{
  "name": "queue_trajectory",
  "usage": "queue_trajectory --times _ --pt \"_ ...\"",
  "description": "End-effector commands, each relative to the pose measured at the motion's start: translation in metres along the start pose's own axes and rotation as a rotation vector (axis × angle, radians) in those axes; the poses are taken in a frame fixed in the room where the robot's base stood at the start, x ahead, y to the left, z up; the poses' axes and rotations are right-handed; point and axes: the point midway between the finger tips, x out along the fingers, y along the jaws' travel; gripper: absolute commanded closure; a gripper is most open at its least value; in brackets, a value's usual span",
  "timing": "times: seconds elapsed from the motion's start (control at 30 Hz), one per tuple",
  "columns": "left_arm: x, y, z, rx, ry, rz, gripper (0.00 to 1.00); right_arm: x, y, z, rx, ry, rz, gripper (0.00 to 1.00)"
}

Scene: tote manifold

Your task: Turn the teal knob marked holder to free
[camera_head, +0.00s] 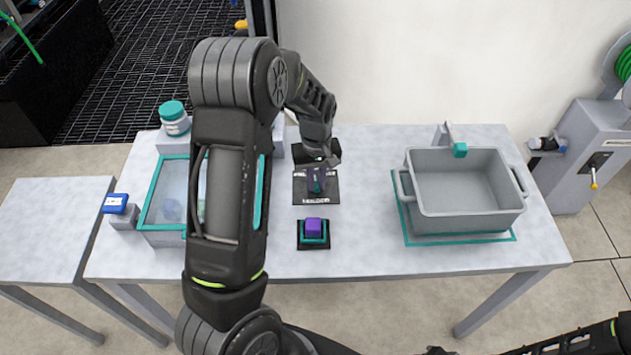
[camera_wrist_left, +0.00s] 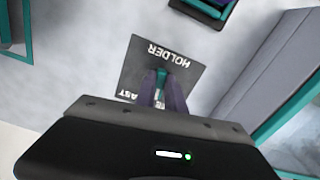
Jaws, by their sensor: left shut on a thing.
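The teal knob (camera_wrist_left: 162,76) sits on a dark square plate (camera_wrist_left: 140,56) marked "HOLDER" in the left wrist view. Other lettering on the plate is partly covered. In the head view the plate (camera_head: 300,190) lies on the table's middle, with the knob mostly hidden by my gripper. My left gripper (camera_head: 316,184) comes down from above with its purple-grey fingers shut on the knob; they also show in the left wrist view (camera_wrist_left: 163,90). I cannot tell which label the knob points at. My right gripper is not in view.
A purple block (camera_head: 313,227) sits on a teal-edged dark pad just in front of the plate. A grey tote (camera_head: 465,225) stands on the right. A teal-rimmed clear-lidded box (camera_head: 160,228) and a teal-lidded jar (camera_head: 174,120) are on the left, partly behind my arm.

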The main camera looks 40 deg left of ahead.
Motion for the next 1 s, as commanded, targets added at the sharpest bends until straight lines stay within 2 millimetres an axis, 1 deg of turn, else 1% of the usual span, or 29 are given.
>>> queue_trajectory --times 0.2,0.5,0.73,1.0 --pt "-0.0009 0.0019 -0.0006 -0.195 0.002 0.001 1.0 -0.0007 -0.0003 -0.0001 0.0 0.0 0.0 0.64" --pt "-0.0009 0.0033 -0.0011 -0.388 0.001 0.001 1.0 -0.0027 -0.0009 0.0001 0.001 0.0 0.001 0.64" --pt "-0.0007 0.0038 -0.0012 -0.451 0.001 0.001 1.0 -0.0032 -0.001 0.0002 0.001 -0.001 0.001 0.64" --pt "-0.0006 0.0039 -0.0013 -0.461 0.001 0.002 1.0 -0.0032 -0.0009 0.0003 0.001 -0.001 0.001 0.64"
